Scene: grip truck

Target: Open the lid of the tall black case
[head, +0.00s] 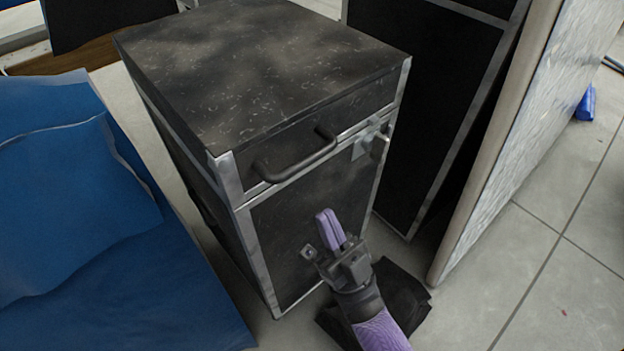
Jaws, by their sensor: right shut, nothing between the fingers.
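The tall black case (315,235) stands in the middle of the head view, with metal edge strips and a scuffed top. Its lid (260,65) is closed, with a metal seam running below it. A dark bar handle (295,160) is on the front near the seam. A metal latch (372,142) sits to the right of the handle. My right gripper (329,228) is in front of the case's front face, below the handle and apart from it. Its purple fingers are together and hold nothing. My left gripper is not in view.
Blue sheets or padding (80,210) lie along the left side. Another black case (425,90) stands behind on the right, beside a pale upright panel (510,130). Grey tiled floor (540,270) is open at the lower right. A small blue object (586,104) lies there farther back.

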